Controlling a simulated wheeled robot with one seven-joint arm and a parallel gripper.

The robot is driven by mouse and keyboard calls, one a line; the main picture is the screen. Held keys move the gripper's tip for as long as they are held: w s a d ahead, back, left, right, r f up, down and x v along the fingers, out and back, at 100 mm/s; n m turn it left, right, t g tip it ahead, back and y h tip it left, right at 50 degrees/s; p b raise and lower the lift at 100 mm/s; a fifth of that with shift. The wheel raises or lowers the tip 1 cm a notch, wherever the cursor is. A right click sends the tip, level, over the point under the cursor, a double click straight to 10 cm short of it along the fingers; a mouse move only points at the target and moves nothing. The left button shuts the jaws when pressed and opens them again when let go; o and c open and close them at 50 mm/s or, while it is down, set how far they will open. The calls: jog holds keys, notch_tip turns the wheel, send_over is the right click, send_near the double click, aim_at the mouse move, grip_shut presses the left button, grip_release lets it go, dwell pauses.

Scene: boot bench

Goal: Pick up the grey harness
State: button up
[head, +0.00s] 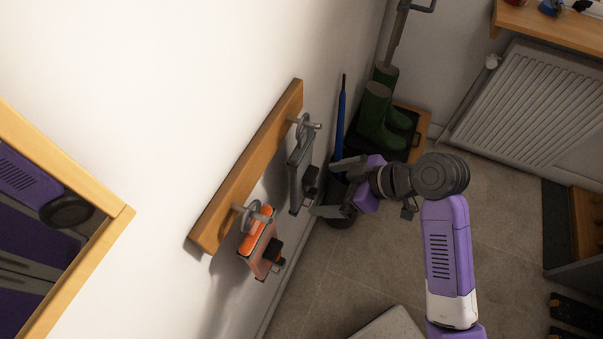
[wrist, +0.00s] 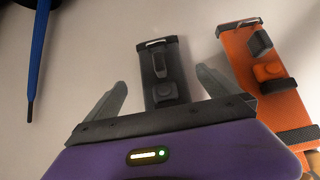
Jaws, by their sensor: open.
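The grey harness (head: 299,174) hangs from the upper peg of a wooden wall rail in the head view. In the wrist view the grey harness (wrist: 162,68) stands out ahead, between the lines of my two fingers, and its near end is hidden behind my gripper. My gripper (head: 323,190) is open and empty, just to the right of the harness in the head view. Its fingers also show in the wrist view (wrist: 160,88), one on each side of the harness. I cannot tell whether they touch it.
An orange harness (head: 260,245) hangs on the lower peg of the wooden rail (head: 245,170), close beside the grey one. A blue umbrella (head: 341,115) leans by the wall behind my gripper. Green boots (head: 376,110) stand in the corner. A framed mirror (head: 120,222) is at left.

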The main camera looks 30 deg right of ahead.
aim_at(314, 190)
jog(key=p+x, duration=0.1)
jog(key=x, duration=0.6)
jog(key=shift+w+a+f, duration=0.15)
jog(key=c, duration=1.5)
jog(key=shift+c, duration=0.5)
